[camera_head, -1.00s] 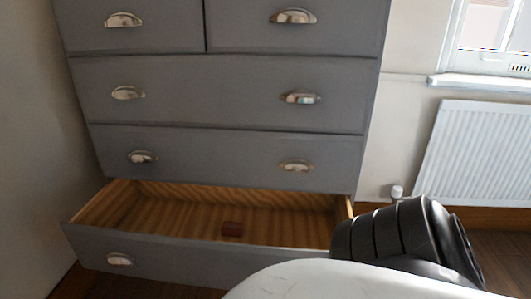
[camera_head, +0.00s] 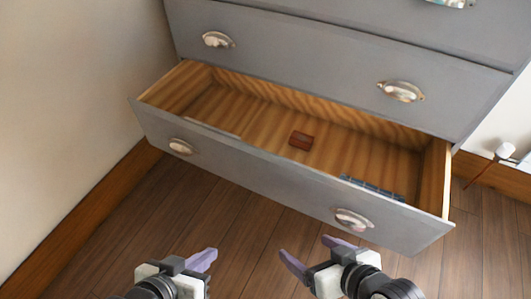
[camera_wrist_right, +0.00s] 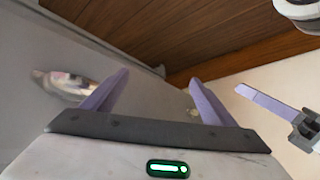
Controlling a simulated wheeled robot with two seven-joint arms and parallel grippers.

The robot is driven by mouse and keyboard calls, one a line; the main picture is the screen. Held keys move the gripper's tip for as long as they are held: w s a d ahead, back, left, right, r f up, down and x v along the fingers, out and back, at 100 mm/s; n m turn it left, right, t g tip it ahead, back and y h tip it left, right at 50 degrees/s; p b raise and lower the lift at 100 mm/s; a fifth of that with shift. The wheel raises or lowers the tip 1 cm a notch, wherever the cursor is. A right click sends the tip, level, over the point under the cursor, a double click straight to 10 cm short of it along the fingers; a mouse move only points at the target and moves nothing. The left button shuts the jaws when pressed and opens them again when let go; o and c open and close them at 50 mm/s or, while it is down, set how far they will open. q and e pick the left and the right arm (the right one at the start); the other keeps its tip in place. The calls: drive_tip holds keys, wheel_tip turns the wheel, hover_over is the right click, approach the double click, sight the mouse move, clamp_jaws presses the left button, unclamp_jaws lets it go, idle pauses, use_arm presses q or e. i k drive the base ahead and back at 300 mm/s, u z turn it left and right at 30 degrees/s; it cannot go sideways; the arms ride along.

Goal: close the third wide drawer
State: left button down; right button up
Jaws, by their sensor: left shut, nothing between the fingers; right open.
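The third wide drawer (camera_head: 265,182) is the lowest in the grey chest, and it is pulled out with its wooden inside showing. Its front has two metal cup handles, a left one (camera_head: 181,146) and a right one (camera_head: 353,220). My left gripper (camera_head: 213,252) is shut and empty, in front of and below the drawer front. My right gripper (camera_head: 306,247) is open and empty, near the right handle but apparently apart from it. In the right wrist view, its two purple fingers (camera_wrist_right: 158,82) are spread, with a blurred metal handle to their left.
A small brown box (camera_head: 301,140), a dark blue item (camera_head: 372,187) and a pale flat item (camera_head: 212,130) lie in the drawer. The wide drawer above (camera_head: 310,70) is shut. A wall stands close at left. Wooden floor (camera_head: 110,225) in front is clear.

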sight(388, 155)
drive_tip(key=u, duration=0.05)
drive_tip(key=i, duration=0.1)
drive_tip(key=z, duration=0.05)
drive_tip(key=k, duration=0.45)
drive_tip(key=z, duration=1.85)
drive_tip(key=k, duration=0.6)
drive_tip(key=u, duration=0.9)
drive_tip(key=i, duration=0.35)
drive_tip(key=z, duration=0.05)
